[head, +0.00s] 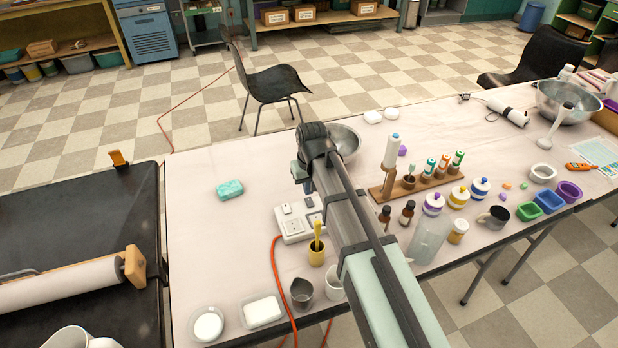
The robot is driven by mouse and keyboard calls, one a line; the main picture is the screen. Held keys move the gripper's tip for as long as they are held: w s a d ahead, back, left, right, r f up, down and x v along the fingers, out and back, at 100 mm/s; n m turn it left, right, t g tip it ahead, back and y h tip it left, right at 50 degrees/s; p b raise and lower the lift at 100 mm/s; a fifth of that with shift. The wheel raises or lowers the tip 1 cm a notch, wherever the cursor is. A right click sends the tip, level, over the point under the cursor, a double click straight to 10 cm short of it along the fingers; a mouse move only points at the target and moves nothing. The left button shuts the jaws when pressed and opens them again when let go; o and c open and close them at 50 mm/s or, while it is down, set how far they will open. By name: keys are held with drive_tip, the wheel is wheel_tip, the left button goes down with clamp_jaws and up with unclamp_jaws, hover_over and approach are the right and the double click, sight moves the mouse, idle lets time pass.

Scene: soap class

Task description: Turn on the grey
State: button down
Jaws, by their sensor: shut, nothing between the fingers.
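A white socket box (291,231) lies on the table below the end of my arm, with an orange cord running from it. It has sockets and small switches on top. A grey switch (310,202) sits at its upper right, and a paler switch (286,209) sits to the left. I cannot tell their on or off position. My gripper (308,187) points down just above the box's far right end, by the grey switch. It is shut and empty. My arm hides part of the box's right side, and I cannot tell whether the fingertips touch it.
A yellow cup (316,253) with a brush stands close in front of the box. A grey jug (302,293) and white dishes are nearer. A wooden rack (383,190) with bottles stands right of my arm. A teal sponge (229,189) lies left, with clear table around it.

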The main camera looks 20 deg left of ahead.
sight(308, 199)
drive_tip(key=shift+w+a+f, duration=0.1)
drive_tip(key=shift+f, duration=1.25)
drive_tip(key=shift+f, duration=0.2)
drive_tip(key=shift+s+d+r, duration=0.15)
drive_tip(key=shift+s+d, duration=0.4)
drive_tip(key=shift+r, duration=0.1)
wheel_tip(308, 199, up, 14)
drive_tip(key=s+d, duration=0.1)
idle(0.4)
